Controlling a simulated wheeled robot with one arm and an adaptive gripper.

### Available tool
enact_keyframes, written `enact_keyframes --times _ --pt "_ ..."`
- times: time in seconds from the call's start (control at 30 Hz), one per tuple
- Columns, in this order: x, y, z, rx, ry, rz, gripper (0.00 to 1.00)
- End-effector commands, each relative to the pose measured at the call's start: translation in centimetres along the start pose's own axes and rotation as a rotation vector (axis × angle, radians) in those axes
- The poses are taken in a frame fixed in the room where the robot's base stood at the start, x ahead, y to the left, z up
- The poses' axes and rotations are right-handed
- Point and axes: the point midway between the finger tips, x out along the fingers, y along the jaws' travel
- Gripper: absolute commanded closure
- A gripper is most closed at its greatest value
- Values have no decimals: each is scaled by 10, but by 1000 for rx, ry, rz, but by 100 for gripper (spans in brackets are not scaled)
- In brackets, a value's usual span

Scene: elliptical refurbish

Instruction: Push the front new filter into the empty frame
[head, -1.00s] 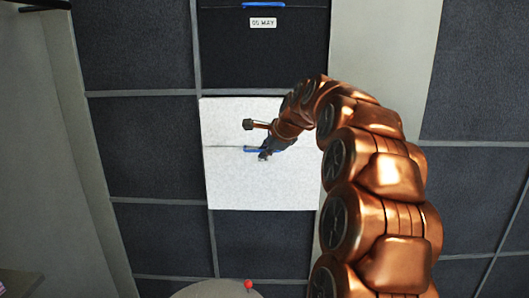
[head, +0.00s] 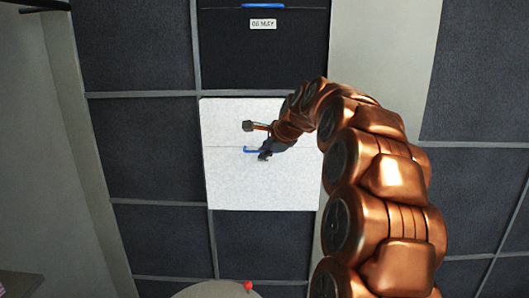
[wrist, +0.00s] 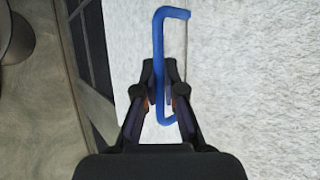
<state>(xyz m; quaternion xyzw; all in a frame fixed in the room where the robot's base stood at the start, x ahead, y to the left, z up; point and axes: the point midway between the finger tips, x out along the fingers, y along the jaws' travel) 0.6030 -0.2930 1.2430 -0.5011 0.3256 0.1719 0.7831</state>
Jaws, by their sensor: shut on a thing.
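The white filter (head: 240,185) is a square, pale panel in the middle of the head view, in front of or against the dark panelled wall. A blue handle (head: 247,150) sits on its face, near a thin seam line. My gripper (head: 263,153) is at the filter's face and shut on this handle. In the wrist view the fingers (wrist: 164,85) close around the blue handle (wrist: 158,45), with the white filter face (wrist: 260,90) behind. I cannot tell whether the filter is seated in a frame; no empty frame shows clearly.
A dark filter panel (head: 230,60) with a blue handle and a small date label is directly above. Dark wall panels (head: 150,150) in grey framing surround the white filter. A rounded thing with a red knob (head: 248,286) stands at the bottom.

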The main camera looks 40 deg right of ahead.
Motion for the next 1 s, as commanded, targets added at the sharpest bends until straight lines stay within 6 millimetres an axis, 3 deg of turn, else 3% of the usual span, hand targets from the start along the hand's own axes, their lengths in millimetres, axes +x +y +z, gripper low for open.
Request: enact_keyframes --times 1.0 --pt "8 -11 -4 -1 0 -1 100"
